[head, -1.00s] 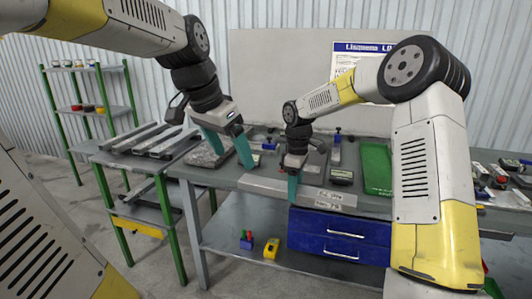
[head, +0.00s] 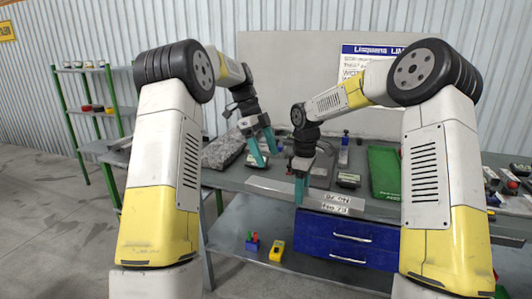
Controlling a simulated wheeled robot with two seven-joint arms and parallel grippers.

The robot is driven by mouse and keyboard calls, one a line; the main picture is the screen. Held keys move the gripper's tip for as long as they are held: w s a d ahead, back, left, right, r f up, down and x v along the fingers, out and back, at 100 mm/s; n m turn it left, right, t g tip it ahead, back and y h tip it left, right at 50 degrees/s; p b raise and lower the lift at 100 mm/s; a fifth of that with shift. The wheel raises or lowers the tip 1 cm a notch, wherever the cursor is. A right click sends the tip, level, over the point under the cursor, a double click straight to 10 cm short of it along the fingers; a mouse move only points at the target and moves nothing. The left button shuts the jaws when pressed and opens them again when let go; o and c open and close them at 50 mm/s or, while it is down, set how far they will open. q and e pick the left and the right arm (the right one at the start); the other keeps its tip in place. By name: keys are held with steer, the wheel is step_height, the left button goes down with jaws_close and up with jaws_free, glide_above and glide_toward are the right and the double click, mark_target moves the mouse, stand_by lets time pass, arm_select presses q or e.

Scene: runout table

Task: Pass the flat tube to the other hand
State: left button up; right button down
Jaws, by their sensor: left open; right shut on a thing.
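The flat tube looks like the long light grey bar (head: 270,187) along the front edge of the workbench in the head view. My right gripper (head: 301,188) is shut on it near its middle, with the teal fingers pointing down. The fingers hide a short piece of the bar. I cannot tell whether the bar touches the bench. My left gripper (head: 265,153) is open and empty. Its teal fingers hang above and behind the bar's left part, apart from it, to the left of my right gripper.
The grey workbench (head: 232,178) carries a rough grey slab (head: 222,152) at left and a green tray (head: 384,172) at right. Blue drawers (head: 345,238) hang under the bench. A yellow item (head: 276,250) lies on the lower shelf. A green rack (head: 85,108) stands far left.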

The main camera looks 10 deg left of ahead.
mark_target(279, 185)
arm_select(q)
steer(key=x, duration=1.2)
jaws_close()
steer(key=shift+r, duration=0.1)
arm_select(e)
steer(key=shift+c, duration=2.2)
jaws_free()
